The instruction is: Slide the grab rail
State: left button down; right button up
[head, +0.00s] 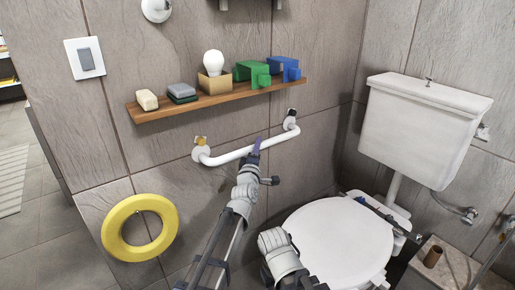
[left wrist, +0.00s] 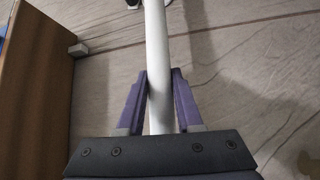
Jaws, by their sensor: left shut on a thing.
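The grab rail (head: 229,156) is a white bar fixed to the grey tiled wall by a round mount at each end, below the wooden shelf. My left gripper (head: 256,147) is at the middle of the rail, with its purple fingers shut on the bar. In the left wrist view the rail (left wrist: 155,60) runs up between the two fingers of the left gripper (left wrist: 159,98), one on each side of it. I do not see the fingers of my right gripper.
A wooden shelf (head: 218,98) just above the rail carries soap, a sponge, a bulb in a box and green and blue objects. A yellow ring (head: 107,229) is on the wall at lower left. A white toilet (head: 338,240) stands to the right. A light switch (head: 86,60) is at upper left.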

pick_arm(q)
jog(key=shift+r+p, duration=0.75)
jog(key=shift+w+f, duration=0.1)
jog(key=c, duration=0.6)
grip_release()
jog(key=b+v, duration=0.1)
jog(key=v, duration=0.7)
jog(key=shift+d, duration=0.1)
